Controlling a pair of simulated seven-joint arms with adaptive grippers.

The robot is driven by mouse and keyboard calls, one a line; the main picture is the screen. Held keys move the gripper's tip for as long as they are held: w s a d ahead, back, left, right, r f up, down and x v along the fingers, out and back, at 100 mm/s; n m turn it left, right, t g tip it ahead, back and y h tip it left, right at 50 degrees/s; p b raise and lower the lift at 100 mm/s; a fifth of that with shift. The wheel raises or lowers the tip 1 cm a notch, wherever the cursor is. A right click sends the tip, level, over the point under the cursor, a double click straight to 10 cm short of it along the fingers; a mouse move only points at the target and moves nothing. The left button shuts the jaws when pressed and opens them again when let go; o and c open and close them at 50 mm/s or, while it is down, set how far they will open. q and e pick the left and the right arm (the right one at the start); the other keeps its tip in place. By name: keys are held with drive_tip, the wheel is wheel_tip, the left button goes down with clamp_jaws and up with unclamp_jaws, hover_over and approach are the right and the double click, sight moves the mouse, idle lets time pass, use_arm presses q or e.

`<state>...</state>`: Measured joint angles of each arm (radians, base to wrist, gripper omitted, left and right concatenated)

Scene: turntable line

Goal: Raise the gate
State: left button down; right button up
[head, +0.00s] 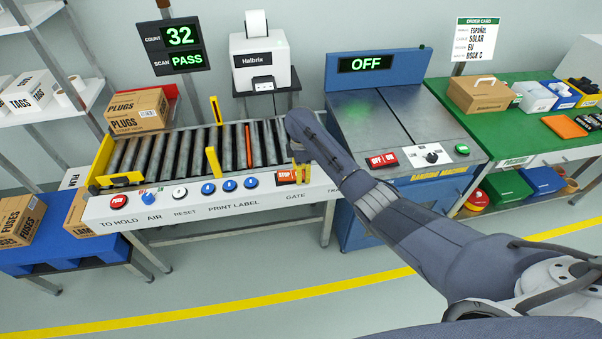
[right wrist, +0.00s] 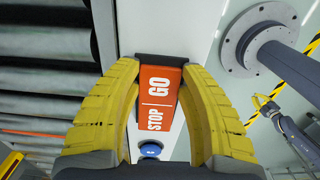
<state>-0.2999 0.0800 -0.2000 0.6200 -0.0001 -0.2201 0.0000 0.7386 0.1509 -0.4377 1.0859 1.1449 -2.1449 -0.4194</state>
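The gate switch (head: 287,176) is an orange STOP/GO rocker above the GATE label on the conveyor's front panel. The right wrist view shows its orange face (right wrist: 158,95) up close. My right gripper (right wrist: 163,70) is open, with its yellow fingers on either side of the switch. I cannot tell whether they touch it. In the head view my right gripper (head: 299,152) is small and partly hidden by my arm. A red-orange bar (head: 249,146) lies level among the rollers; I cannot tell whether it is the gate. My left gripper is not in view.
The roller conveyor (head: 150,150) carries no boxes on its rollers. Other panel buttons (head: 208,188) line its front edge, left of the gate switch. A blue banding machine (head: 378,70) reading OFF stands to the right. A PLUGS box (head: 138,110) sits at the back left.

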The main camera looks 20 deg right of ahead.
sight(289, 174)
drive_tip(key=c, duration=0.4)
drive_tip(key=shift+a+r+h, duration=0.25)
drive_tip(key=shift+r+h, duration=0.05)
drive_tip(key=shift+h, duration=0.6)
drive_tip(key=shift+r+h, duration=0.25)
drive_tip(key=shift+h, duration=0.75)
drive_tip(key=o, duration=1.2)
drive_tip(key=shift+c, duration=0.2)
drive_tip(key=v, duration=1.2)
drive_tip(key=shift+w, duration=0.2)
